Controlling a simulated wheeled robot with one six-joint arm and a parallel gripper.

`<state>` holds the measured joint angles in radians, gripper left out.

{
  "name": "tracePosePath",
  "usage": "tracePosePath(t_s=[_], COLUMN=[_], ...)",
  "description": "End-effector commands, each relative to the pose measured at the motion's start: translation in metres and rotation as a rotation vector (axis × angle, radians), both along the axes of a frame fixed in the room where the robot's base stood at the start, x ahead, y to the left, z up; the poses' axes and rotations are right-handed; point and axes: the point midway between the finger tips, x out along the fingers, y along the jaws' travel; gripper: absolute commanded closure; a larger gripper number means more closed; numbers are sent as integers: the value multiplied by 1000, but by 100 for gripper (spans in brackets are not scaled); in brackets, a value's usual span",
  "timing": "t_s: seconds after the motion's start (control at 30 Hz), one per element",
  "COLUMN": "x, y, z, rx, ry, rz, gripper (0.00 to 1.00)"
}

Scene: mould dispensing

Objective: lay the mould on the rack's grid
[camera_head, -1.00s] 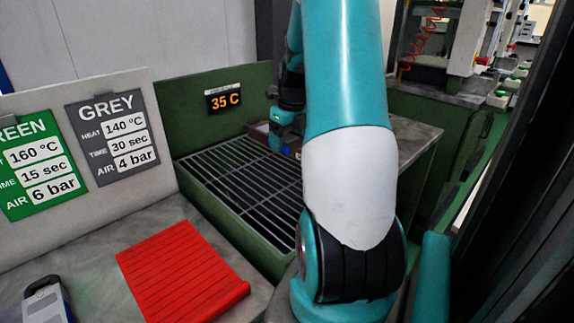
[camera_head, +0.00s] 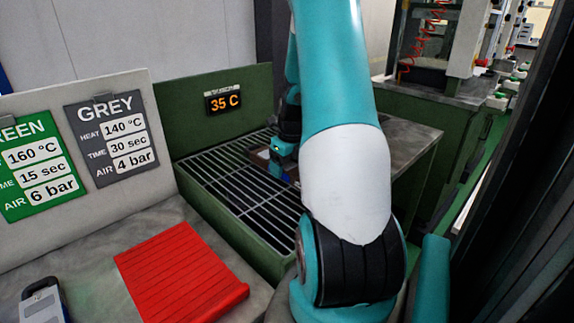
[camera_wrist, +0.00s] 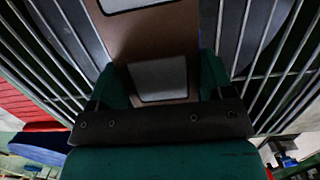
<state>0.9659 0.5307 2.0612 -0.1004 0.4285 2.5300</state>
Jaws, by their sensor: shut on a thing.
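The mould is a brown slab with pale grey panels. In the wrist view the mould (camera_wrist: 150,38) lies between the teal fingers of my gripper (camera_wrist: 160,82), which is shut on it. I cannot tell whether the mould touches the bars.
A red ribbed mat (camera_head: 180,275) lies on the grey bench at the front left. A grey-blue device (camera_head: 42,300) sits at the bench's left. Green and grey setting signs (camera_head: 112,140) stand behind. A 35 C display (camera_head: 223,102) hangs on the green back panel. The grid's left part is bare.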

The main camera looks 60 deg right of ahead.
Motion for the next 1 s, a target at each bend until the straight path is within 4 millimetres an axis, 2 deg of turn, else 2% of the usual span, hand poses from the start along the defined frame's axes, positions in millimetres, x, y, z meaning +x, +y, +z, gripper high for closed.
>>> tracePosePath(t_s=[0.07, 0.1, 0.2, 0.43, 0.57, 1.0], x=[0, 0, 0, 0, -1, -13], y=[-1, 0, 0, 0, 0, 4], z=[-1, -2, -2, -1, 9, 97], rx=[-2, 0, 0, 0, -3, -4], ry=[-2, 0, 0, 0, -2, -3], rz=[0, 0, 0, 0, 0, 0], gripper=[76, 19, 0, 0, 0, 0])
